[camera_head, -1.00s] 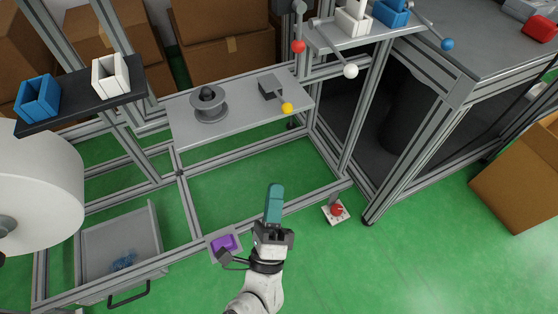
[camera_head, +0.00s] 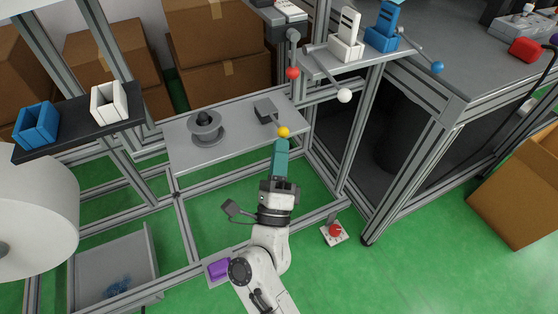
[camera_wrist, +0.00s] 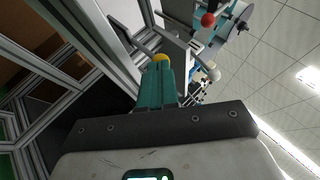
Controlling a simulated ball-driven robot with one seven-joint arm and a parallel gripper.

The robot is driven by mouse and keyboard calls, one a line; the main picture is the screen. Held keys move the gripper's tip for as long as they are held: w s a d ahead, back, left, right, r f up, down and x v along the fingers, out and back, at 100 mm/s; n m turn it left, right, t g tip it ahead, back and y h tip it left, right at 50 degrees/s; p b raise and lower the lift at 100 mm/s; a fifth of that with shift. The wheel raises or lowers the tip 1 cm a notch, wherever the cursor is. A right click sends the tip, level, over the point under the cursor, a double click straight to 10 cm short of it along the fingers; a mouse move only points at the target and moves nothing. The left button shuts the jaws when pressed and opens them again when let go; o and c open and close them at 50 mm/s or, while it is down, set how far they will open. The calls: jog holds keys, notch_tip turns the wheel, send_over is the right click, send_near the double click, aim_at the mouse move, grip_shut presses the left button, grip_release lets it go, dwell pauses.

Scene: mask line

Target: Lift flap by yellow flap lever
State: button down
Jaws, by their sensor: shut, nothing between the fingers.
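The yellow flap lever knob (camera_head: 283,132) sits at the front right of the grey shelf plate, on a short lever from a dark block (camera_head: 265,110). My gripper (camera_head: 280,143) is shut and empty, its teal fingers pointing up at the knob from just below it in the head view. In the wrist view the yellow knob (camera_wrist: 161,58) shows right at the tips of my shut fingers (camera_wrist: 160,66). I cannot tell whether they touch. The fingertips hide the knob's lower part there.
A grey spool holder (camera_head: 205,128) stands on the shelf plate (camera_head: 235,138). A red knob (camera_head: 292,73) and a white knob (camera_head: 344,96) hang above and right. A red button (camera_head: 335,230) stands low at right. Frame posts flank the shelf.

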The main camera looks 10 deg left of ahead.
jog(key=shift+r+p, duration=0.15)
jog(key=shift+p, duration=0.15)
notch_tip(320, 180, up, 6)
jog(key=n+g+y+p, duration=0.1)
jog(key=n+g+p, duration=0.2)
jog(key=p, duration=1.5)
jog(key=shift+y, duration=0.4)
notch_tip(320, 180, up, 7)
jog(key=n+g+p, duration=0.1)
jog(key=g+p, duration=0.1)
jog(key=p, duration=0.9)
send_over(281, 131)
jog(key=w+a, duration=0.1)
jog(key=a, duration=0.2)
jog(key=shift+w+a+r, duration=0.25)
jog(key=shift+w+r, duration=0.1)
jog(key=shift+w, duration=0.25)
jog(key=shift+w+a+r, duration=0.25)
jog(key=shift+w+r, duration=0.1)
jog(key=shift+w, duration=0.25)
jog(key=shift+r+p, duration=0.1)
jog(key=shift+p, duration=0.25)
